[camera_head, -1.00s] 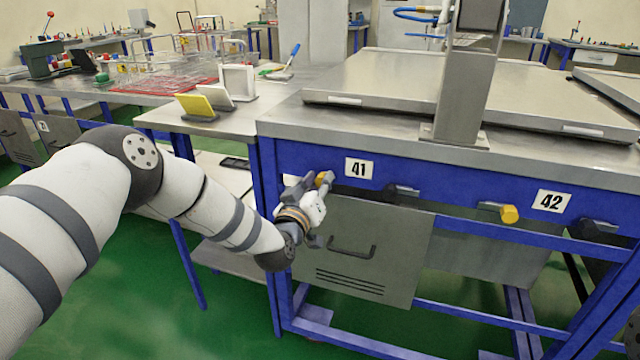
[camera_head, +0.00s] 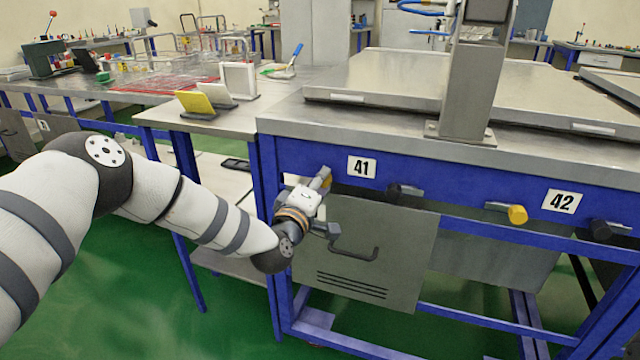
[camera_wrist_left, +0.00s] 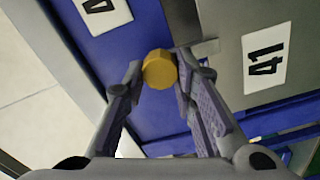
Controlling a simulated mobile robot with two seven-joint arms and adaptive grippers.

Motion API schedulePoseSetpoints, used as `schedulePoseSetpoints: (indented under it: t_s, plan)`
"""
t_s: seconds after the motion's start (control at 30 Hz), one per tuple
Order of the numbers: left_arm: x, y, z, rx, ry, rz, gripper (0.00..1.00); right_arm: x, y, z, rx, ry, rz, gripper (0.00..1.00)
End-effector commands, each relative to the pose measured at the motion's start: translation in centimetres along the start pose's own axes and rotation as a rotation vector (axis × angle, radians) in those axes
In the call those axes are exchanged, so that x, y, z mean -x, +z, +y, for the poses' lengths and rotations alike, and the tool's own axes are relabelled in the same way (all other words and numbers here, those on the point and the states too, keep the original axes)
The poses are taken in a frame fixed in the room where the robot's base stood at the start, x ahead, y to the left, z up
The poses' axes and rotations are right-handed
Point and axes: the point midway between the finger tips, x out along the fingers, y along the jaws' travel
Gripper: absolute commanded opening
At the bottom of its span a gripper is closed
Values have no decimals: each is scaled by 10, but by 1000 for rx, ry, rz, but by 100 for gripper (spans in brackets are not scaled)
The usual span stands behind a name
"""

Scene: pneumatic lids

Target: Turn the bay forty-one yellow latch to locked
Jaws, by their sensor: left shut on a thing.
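My right gripper is not in view.
A grey drawer front with a black handle (camera_head: 356,254) hangs just below my left gripper. The metal worktop (camera_head: 290,118) overhangs the rail.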

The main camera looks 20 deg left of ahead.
Motion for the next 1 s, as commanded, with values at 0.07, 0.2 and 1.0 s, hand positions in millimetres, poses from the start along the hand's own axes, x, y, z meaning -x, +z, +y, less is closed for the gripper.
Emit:
schedulePoseSetpoints:
  t_s: [0.07,0.2,1.0]
  plan:
    - [1,2,-2,20,-4,-4,0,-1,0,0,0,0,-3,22]
    - [1,2,-2,41,-4,-5,0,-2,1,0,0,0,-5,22]
    - [0,1,-1,49,-1,-2,45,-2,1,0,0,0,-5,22]
